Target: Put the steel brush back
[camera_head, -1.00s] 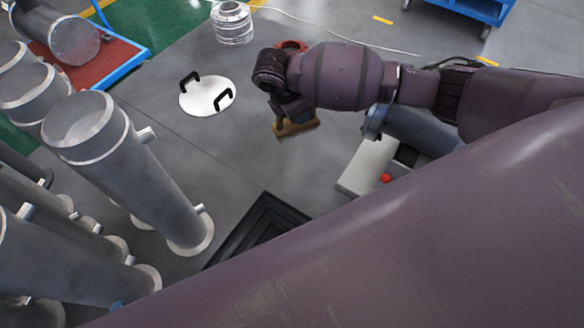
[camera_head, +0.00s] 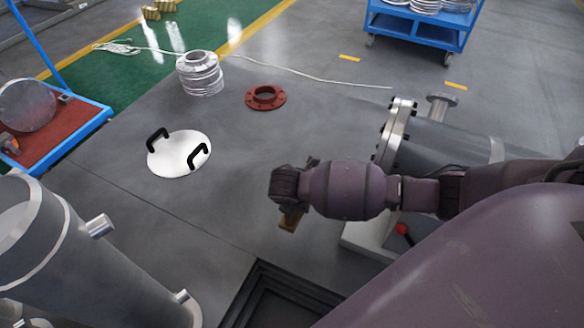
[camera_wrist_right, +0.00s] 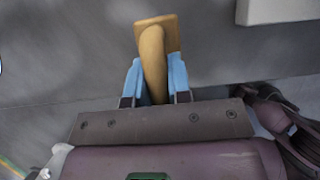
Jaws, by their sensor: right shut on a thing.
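The brush (camera_head: 290,221) has a tan wooden handle (camera_wrist_right: 153,58) and a flat tan block (camera_wrist_right: 160,28). My right gripper (camera_wrist_right: 156,85) is shut on the handle, with blue fingers on both sides of it in the right wrist view. In the head view the right gripper (camera_head: 288,208) hangs above the grey floor, left of the flanged shell (camera_head: 450,143). The brush's bristles cannot be made out. My left gripper is not in view.
A white base (camera_head: 362,238) with a red knob (camera_head: 401,229) stands below the shell. A black stepped frame (camera_head: 262,290) lies near the bottom. A white lid with black handles (camera_head: 170,163), a red flange ring (camera_head: 250,99) and grey pipes (camera_head: 75,255) surround clear floor.

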